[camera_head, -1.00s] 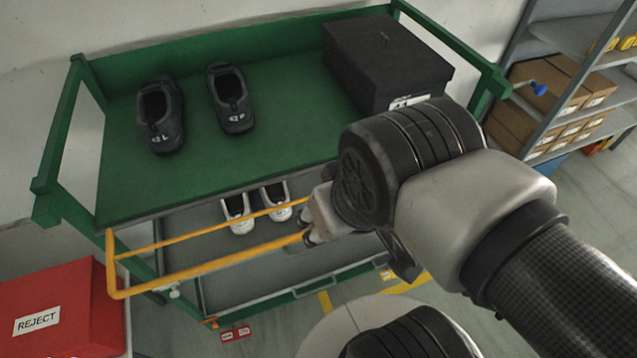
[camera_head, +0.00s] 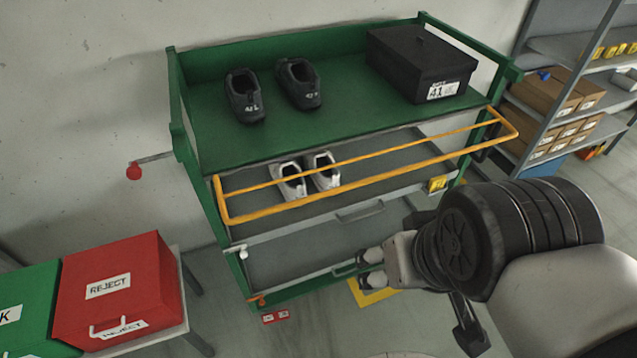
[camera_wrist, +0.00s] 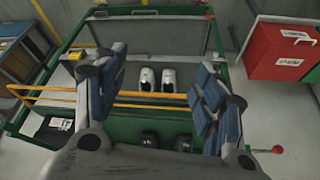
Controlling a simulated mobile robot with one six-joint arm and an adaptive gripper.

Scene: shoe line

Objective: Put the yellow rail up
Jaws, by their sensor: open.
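The yellow rail (camera_head: 365,184) is a long double-bar frame along the front of the green cart (camera_head: 200,140). It sticks out forward, below the top shelf's front edge, in front of the middle shelf. My gripper (camera_head: 370,270) is open, in front of the cart and lower than the rail, apart from it in the head view. In the wrist view the rail (camera_wrist: 130,98) crosses behind the two spread fingers of my gripper (camera_wrist: 160,85); nothing is between the fingertips. A red-knobbed lever (camera_head: 135,171) sticks out at the cart's left side.
Two dark shoes (camera_head: 270,90) and a black shoe box (camera_head: 420,65) stand on the top shelf. White shoes (camera_head: 308,175) stand on the middle shelf. A red REJECT bin (camera_head: 115,285) is at left, a grey rack (camera_head: 545,110) at right.

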